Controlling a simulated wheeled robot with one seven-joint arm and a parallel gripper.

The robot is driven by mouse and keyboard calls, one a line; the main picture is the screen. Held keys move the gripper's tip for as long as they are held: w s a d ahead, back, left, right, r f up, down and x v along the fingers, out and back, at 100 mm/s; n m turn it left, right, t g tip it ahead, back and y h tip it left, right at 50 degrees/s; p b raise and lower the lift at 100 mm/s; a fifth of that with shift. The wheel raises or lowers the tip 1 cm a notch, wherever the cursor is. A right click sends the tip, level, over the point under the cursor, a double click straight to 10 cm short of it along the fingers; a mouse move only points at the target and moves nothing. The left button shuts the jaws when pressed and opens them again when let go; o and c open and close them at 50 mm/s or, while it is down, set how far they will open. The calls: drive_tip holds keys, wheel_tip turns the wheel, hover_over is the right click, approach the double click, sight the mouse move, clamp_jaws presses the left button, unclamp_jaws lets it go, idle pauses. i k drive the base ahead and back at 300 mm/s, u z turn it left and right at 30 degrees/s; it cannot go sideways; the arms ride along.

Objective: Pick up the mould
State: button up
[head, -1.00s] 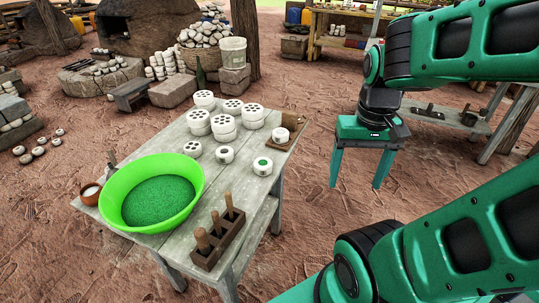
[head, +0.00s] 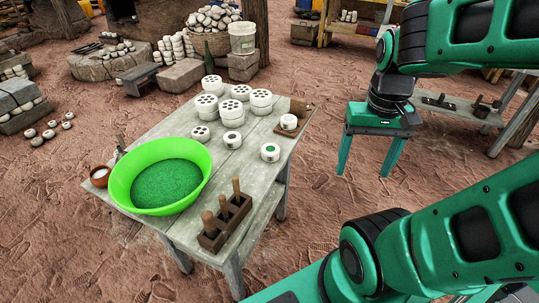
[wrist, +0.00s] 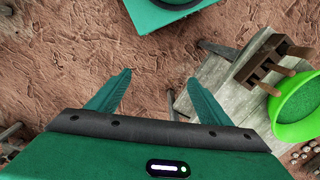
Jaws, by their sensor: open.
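The wooden table (head: 175,222) holds several white round moulds. Stacks with holed tops stand toward its back, including a front stack (head: 232,115) and a right stack (head: 261,103). A single holed piece (head: 200,133) lies before them. A white cup-like piece with a dark centre (head: 232,139) and one with green in its top (head: 270,152) stand apart; another (head: 289,122) sits on a small board. I cannot tell which is the mould meant. My gripper (head: 364,174) is open and empty, right of the table; its open fingers (wrist: 158,78) point over bare ground in the wrist view.
A green bowl of green grains (head: 143,195) and a wooden rack with upright handles (head: 228,226) occupy the table's front. A small brown pot (head: 100,177) stands at its left edge. Another table (head: 455,112) stands behind my gripper. Bare ground lies between.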

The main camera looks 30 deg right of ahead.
sight(271, 153)
drive_tip(key=u, duration=1.8)
drive_tip(key=k, duration=0.9)
drive_tip(key=z, duration=0.75)
drive_tip(key=i, duration=0.5)
drive_tip(key=u, duration=0.05)
